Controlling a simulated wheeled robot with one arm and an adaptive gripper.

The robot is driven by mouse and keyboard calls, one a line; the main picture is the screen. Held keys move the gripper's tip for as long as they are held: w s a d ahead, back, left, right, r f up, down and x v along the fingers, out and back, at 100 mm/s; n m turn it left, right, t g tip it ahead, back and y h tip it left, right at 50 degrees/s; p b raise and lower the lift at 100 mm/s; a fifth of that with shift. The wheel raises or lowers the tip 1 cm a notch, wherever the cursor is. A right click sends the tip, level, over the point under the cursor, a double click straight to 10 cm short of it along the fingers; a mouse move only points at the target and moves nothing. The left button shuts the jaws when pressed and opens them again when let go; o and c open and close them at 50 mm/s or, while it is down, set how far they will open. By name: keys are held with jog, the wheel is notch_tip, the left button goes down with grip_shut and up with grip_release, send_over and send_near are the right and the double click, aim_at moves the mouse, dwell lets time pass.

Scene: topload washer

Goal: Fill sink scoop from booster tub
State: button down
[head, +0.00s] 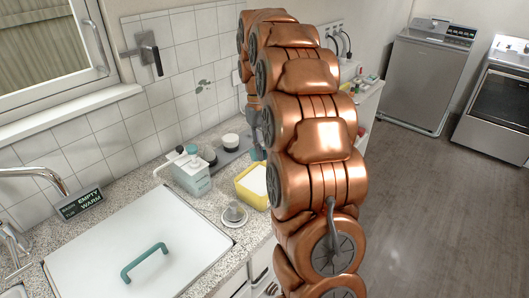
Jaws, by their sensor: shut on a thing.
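The booster tub (241,188) is yellow, with white powder inside, and stands on the counter left of my arm. Its right side is partly behind the arm. My gripper (256,135) is mostly hidden behind my copper arm; only a grey part of it shows, above and beyond the tub. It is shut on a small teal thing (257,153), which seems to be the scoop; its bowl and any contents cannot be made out. The sink is under a white cover (90,250) with a green handle (145,262).
A white-and-teal dispenser (192,177) stands left of the tub, and a small round metal piece (233,214) sits in front. Dark-based jars (230,143) stand behind. A faucet (35,178) and sign (80,203) are at left.

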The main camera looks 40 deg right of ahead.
jog(key=shift+f+b, duration=0.15)
jog(key=shift+b, duration=0.2)
jog(key=shift+t+h+b, duration=0.7)
jog(key=shift+t+b, duration=1.5)
jog(key=shift+b, duration=0.95)
jog(key=shift+t+h+b, duration=0.4)
jog(key=shift+t+b, duration=0.8)
jog(key=shift+b, duration=0.95)
jog(key=shift+s, duration=0.1)
